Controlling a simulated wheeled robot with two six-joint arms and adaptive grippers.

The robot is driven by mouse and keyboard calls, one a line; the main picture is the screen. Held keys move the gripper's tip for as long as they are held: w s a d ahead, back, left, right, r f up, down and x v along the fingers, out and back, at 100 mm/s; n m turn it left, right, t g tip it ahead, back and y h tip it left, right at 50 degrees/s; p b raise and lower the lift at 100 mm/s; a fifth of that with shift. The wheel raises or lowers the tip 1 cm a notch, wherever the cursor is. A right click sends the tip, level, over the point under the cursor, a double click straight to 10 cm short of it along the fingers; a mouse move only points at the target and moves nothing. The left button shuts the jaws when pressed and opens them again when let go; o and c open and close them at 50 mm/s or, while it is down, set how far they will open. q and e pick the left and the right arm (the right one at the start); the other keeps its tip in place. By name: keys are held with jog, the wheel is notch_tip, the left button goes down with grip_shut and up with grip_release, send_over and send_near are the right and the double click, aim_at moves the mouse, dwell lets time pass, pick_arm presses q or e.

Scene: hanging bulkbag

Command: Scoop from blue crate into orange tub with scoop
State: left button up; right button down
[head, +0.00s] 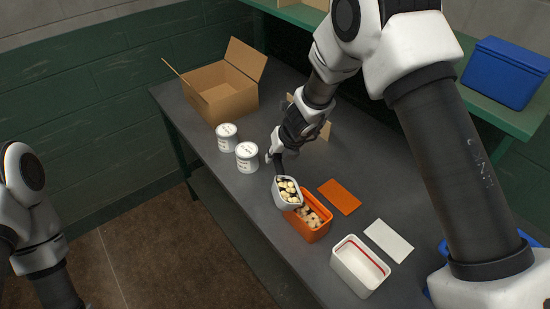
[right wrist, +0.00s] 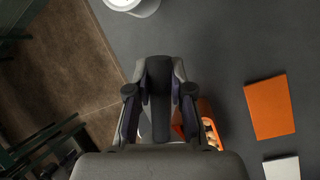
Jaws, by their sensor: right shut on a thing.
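My right gripper (head: 276,154) is shut on the dark handle of a scoop (head: 287,206). The scoop holds several pale, rounded pieces. It is above the far left end of the orange tub (head: 319,234), which has similar pieces inside. In the right wrist view the dark handle (right wrist: 160,85) lies between the fingers, and part of the orange tub (right wrist: 206,112) shows beside them. A blue crate (head: 443,246) shows only in small parts at the lower right, mostly hidden behind my right arm. My left arm comes in at the left, but its gripper is out of view.
An orange lid (head: 339,196) and a white lid (head: 388,240) lie flat on the grey table. A white tub (head: 350,273) stands near the front. Two white cans (head: 247,158) and an open cardboard box (head: 222,92) stand farther back. A blue bin (head: 505,73) sits on the green shelf.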

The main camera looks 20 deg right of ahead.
jog(key=shift+d+y+b, duration=0.35)
jog(key=shift+y+b, duration=0.35)
jog(key=shift+b, duration=0.3)
jog(key=shift+d+m+y+b, duration=0.2)
jog(key=shift+m+y+b, duration=0.2)
jog(key=shift+y+b, duration=1.05)
jog(key=shift+d+f+m+t+y+b, duration=0.15)
jog(key=shift+t+y+b, duration=0.1)
jog(key=shift+y+b, duration=0.55)
jog(key=shift+d+r+m+t+y+b, duration=0.15)
jog(key=shift+t+y+b, duration=0.15)
jog(key=shift+b, duration=0.8)
jog(key=shift+d+f+m+y+b, duration=0.15)
jog(key=shift+y+b, duration=0.2)
jog(key=shift+y, duration=0.3)
jog(key=shift+d+f+m+y+b, duration=0.15)
jog(key=shift+y+b, duration=0.2)
jog(key=shift+y, duration=0.25)
jog(key=shift+a, duration=0.1)
